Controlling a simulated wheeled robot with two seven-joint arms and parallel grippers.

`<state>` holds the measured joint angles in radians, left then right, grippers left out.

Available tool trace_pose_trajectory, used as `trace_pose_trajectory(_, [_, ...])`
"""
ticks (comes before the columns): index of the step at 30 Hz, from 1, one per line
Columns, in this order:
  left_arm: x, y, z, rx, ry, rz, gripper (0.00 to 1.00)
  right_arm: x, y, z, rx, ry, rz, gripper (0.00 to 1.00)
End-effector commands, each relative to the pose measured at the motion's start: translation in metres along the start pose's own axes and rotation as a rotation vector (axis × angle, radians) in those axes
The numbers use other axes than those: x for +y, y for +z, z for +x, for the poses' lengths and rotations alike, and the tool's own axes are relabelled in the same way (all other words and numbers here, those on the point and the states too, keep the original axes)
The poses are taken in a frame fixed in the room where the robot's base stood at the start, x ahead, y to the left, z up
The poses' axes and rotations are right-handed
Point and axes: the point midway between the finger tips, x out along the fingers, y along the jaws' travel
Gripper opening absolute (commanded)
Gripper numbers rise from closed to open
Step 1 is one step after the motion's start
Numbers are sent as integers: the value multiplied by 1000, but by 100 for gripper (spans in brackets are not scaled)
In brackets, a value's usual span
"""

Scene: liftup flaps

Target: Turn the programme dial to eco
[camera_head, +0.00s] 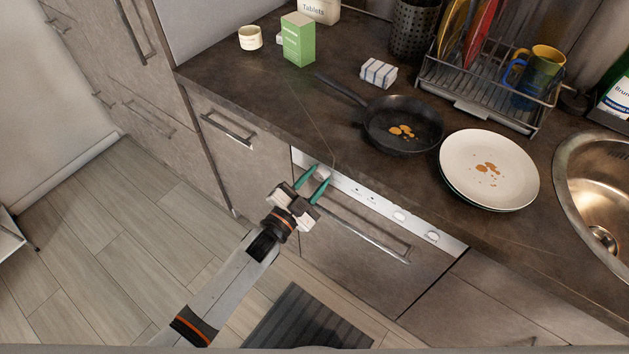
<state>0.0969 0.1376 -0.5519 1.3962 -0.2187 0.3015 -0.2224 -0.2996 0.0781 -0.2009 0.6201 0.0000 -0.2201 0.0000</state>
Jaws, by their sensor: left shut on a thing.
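The dishwasher's white control panel (385,208) runs along the top of its front, just under the counter edge. My left gripper (320,174) is at the panel's left end, its green fingers shut on a small pale knob, the programme dial (322,171). The fingers hide most of the dial, so its setting cannot be read. Small dark marks, too small to read, show on the panel right of the gripper, then two light round controls (399,216). My right gripper is not in view.
The dishwasher handle (365,238) runs below the panel. On the counter (300,110) are a frying pan (390,138), stacked plates (470,155), a dish rack (475,108) and a green box (298,42). A sink (600,190) is at right. A dark mat (305,325) lies on the floor.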

Motion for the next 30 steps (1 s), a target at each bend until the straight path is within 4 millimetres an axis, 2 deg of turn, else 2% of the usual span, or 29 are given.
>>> trace_pose_trajectory(30, [2, -2, 0, -62, -96, 960, 10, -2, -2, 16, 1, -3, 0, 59])
